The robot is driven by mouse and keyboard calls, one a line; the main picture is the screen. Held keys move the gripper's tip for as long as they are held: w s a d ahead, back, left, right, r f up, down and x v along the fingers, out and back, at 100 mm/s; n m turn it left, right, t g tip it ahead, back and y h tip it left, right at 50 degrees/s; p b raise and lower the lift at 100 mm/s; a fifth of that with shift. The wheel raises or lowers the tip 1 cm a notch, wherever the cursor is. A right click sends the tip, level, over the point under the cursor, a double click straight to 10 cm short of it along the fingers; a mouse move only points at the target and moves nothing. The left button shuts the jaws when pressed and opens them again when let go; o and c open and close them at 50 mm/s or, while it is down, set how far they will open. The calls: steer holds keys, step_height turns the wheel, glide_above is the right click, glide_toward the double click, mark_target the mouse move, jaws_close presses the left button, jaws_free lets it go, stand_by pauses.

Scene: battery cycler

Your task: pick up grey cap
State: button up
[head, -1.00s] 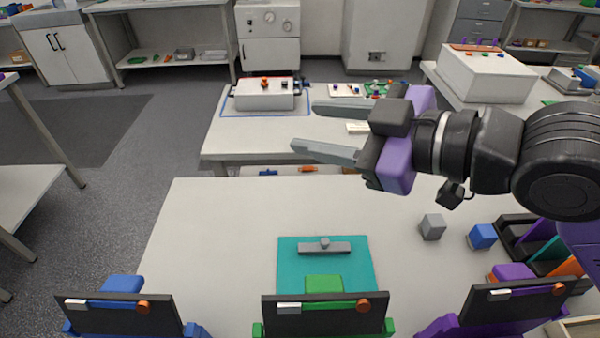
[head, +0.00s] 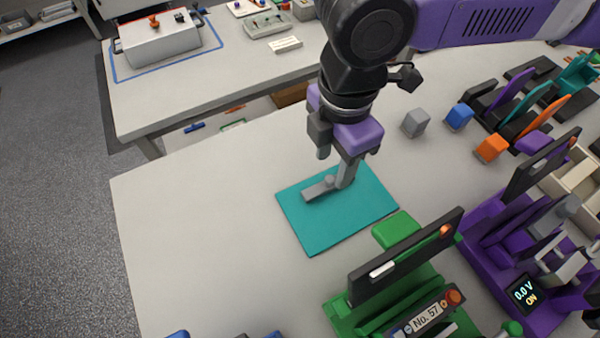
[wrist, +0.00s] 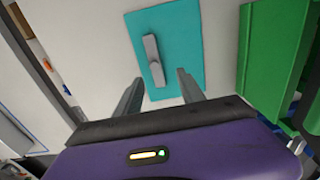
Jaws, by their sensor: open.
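The grey cap (head: 317,190), a flat bar with a small round knob, lies on the teal mat (head: 320,228) in the head view. It also shows in the wrist view (wrist: 153,58), lying lengthwise, just beyond the fingertips. My gripper (head: 345,182) points down over the mat at the cap's right end and hides part of that end. In the wrist view, my gripper (wrist: 160,78) has its two fingers apart with nothing between them. I cannot tell how high the fingertips are above the mat.
A green holder (head: 400,290) with a black panel stands in front of the mat, and a purple one (head: 520,240) to its right. A grey block (head: 415,122), a blue block (head: 459,116) and an orange block (head: 491,148) stand behind right. The table's left side is clear.

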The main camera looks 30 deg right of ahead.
mark_target(332, 177)
step_height(332, 177, down, 2)
steer(key=shift+f, duration=0.25)
steer(key=f, duration=0.2)
steer(key=w+d+f, duration=0.1)
steer(key=f, duration=0.1)
steer(key=shift+f, duration=0.65)
jaws_close()
